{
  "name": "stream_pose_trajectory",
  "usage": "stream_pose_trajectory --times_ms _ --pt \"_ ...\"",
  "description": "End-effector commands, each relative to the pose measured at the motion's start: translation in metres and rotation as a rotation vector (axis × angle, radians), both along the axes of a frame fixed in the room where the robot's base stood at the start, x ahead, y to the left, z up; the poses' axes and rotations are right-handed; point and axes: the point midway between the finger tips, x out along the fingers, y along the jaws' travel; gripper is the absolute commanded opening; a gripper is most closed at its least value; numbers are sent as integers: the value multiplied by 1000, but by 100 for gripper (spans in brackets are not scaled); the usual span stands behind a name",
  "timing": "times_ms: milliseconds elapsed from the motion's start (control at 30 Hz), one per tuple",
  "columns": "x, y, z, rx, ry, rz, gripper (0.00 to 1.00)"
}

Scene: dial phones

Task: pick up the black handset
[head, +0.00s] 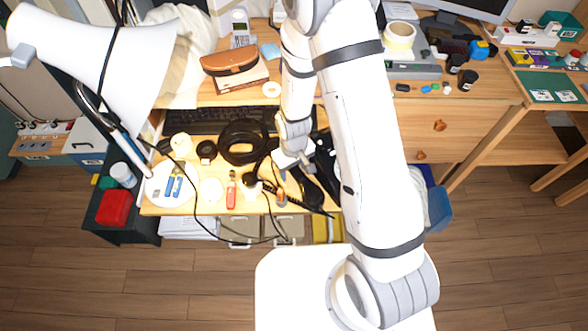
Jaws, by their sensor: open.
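A black shape that looks like the handset (311,190) lies near the front edge of the lower wooden shelf, just right of my gripper. A larger black object, possibly the phone body, sits behind it and is partly hidden by my arm. My gripper (282,172) points down over the shelf, open, close to the left of the black handset. Its fingertips are small and dark against the black items, so I cannot tell whether they touch anything.
Black coiled cable (242,141) and a red tool (231,194) lie left of my gripper. A white plate (160,187) holds blue items. A thin cable hangs over the shelf's front edge. A white lamp (110,60) looms at left. The wooden floor in front is mostly clear.

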Motion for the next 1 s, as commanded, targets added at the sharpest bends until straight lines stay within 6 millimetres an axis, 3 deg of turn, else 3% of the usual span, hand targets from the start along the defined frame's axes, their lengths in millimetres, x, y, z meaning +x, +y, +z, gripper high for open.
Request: stream_pose_trajectory --times_ms 233,867,1000 --pt "0 0 -1 0 -1 -1 54" --pt "0 -1 -1 0 0 -3 2" --pt "1 -1 0 0 -1 -3 0"
